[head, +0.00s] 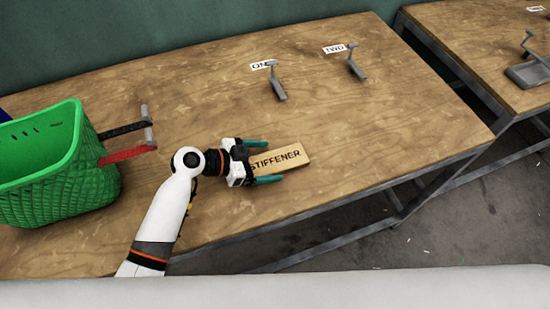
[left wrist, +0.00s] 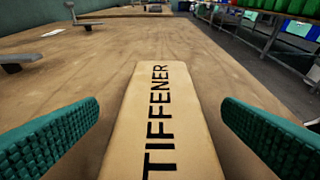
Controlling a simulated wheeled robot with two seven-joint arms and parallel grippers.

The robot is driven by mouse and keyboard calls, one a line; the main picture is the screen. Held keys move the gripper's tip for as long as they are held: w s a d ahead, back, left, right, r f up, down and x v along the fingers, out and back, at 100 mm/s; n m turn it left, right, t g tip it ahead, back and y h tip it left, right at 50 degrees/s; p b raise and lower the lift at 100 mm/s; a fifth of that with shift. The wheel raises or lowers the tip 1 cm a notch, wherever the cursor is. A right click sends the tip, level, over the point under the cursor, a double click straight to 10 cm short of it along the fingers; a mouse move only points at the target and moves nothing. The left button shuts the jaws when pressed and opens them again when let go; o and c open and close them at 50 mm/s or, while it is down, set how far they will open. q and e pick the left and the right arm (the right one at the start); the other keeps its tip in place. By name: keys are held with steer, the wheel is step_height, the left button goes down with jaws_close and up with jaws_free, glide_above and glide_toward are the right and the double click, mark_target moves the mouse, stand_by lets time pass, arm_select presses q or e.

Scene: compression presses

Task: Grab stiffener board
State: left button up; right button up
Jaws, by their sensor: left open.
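The stiffener board (head: 290,158) is a small flat wooden block lettered "STIFFENER", lying on the wooden table. My left gripper (head: 263,162) is open, with one teal finger on each side of the board's near end. In the left wrist view the board (left wrist: 158,115) runs away from me between the two fingers (left wrist: 160,140). Gaps show between the board and both fingers. The board's near end is hidden by the gripper in the head view. My right gripper is in neither view.
A green basket (head: 75,185) stands at the table's left, with black and red handles beside it. Grey brackets by labels "ONE" (head: 277,85) and "TWO" (head: 355,62) stand at the back. The table (head: 200,90) is mostly clear around the board. Another table (head: 470,40) stands at right.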

arm_select(q)
steer(key=shift+x, duration=0.9)
steer(key=shift+c, duration=0.3)
steer(key=c, duration=1.1)
